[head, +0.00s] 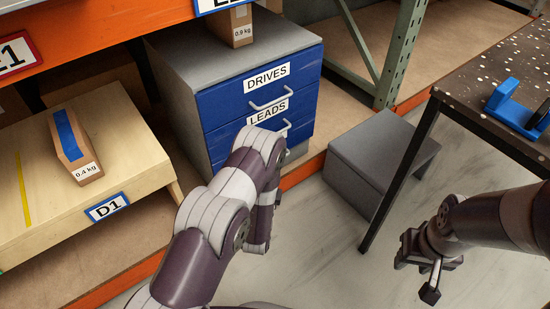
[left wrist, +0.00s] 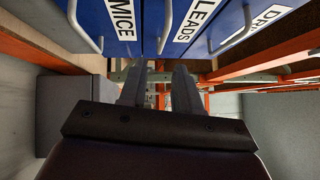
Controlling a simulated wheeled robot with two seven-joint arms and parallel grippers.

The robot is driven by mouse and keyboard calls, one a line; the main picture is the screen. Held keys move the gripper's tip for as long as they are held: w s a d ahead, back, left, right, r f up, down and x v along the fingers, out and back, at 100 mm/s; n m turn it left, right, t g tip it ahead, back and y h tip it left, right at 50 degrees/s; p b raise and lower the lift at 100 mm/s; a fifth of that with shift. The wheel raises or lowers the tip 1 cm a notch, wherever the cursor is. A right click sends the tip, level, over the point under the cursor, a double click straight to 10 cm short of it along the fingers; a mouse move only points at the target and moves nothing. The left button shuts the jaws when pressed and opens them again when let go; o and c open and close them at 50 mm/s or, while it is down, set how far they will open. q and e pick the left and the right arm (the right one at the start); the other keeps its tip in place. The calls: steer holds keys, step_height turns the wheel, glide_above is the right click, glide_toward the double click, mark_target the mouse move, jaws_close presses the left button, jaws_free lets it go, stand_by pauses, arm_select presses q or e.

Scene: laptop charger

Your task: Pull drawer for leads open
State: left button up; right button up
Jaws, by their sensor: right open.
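The leads drawer (head: 238,125) is the blue front labelled LEADS, below the DRIVES drawer (head: 230,97) in a grey cabinet. It looks closed. My left arm covers part of it in the head view, and my left gripper cannot be made out there. In the left wrist view my left gripper (left wrist: 160,75) is open, its two fingers apart and pointing at the drawer fronts. The leads drawer's handle (left wrist: 165,28) lines up with the gap between the fingertips; I cannot tell whether they reach around it. My right gripper (head: 415,276) is open and empty, low at the right.
A grey box (head: 375,150) stands on the floor right of the cabinet. A dark perforated table (head: 490,85) holds a blue object (head: 505,97) at the right. A wooden platform (head: 130,165) with a small carton (head: 72,150) is at the left. The MICE drawer (left wrist: 105,20) adjoins the leads drawer.

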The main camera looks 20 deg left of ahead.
arm_select(q)
steer(key=w+b, duration=0.2)
steer(key=w, duration=0.2)
steer(key=w+a+r+b, duration=0.1)
steer(key=w+b, duration=0.1)
steer(key=w, duration=0.2)
steer(key=w+b, duration=0.2)
steer(key=w, duration=0.2)
steer(key=shift+w+a+r, duration=0.1)
steer(key=shift+a+r, duration=0.15)
steer(key=shift+r, duration=0.1)
jaws_close()
